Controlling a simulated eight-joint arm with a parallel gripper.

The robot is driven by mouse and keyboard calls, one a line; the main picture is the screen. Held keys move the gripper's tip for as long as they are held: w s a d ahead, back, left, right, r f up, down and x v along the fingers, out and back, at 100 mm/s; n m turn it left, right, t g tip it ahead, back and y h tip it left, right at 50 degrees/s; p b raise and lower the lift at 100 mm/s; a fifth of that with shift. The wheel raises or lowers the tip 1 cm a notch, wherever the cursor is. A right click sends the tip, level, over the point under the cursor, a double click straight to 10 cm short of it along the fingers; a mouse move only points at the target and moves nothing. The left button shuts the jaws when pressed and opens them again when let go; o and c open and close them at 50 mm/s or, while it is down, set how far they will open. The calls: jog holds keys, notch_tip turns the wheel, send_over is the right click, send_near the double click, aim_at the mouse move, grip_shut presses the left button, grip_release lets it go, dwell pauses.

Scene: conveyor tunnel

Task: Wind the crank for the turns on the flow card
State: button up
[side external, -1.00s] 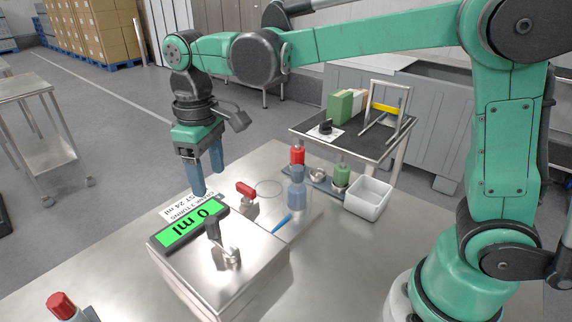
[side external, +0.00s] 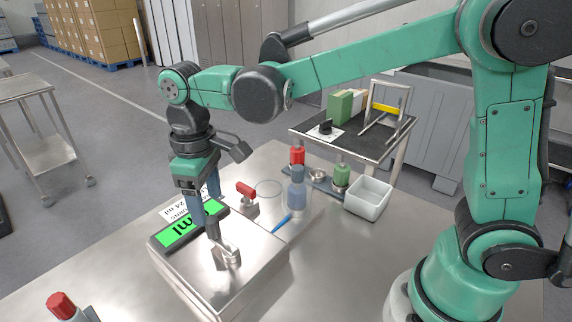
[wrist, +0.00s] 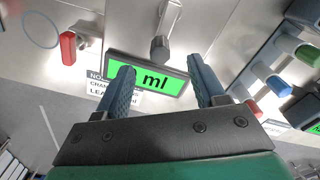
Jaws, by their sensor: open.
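The crank (side external: 230,256) is a metal arm on top of a steel box (side external: 215,285), with an upright dark handle (side external: 212,229). The handle also shows in the wrist view (wrist: 160,48), between and beyond my fingertips. My gripper (side external: 206,212) is open and empty, its blue fingers just behind and above the handle. I cannot tell whether they touch it. A green display (side external: 178,232) on the box shows "ml"; its digit is hidden by my finger. The white flow card (side external: 175,211) behind the box is partly covered by my gripper.
A red-handled valve (side external: 246,190) stands right of my fingers. A clear bottle (side external: 297,190), a blue pen-like item (side external: 281,223) and a white bin (side external: 368,198) are further right. A red-capped bottle (side external: 62,305) is at front left.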

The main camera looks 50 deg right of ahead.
aim_at(211, 218)
jog(key=shift+f, duration=3.05)
grip_shut()
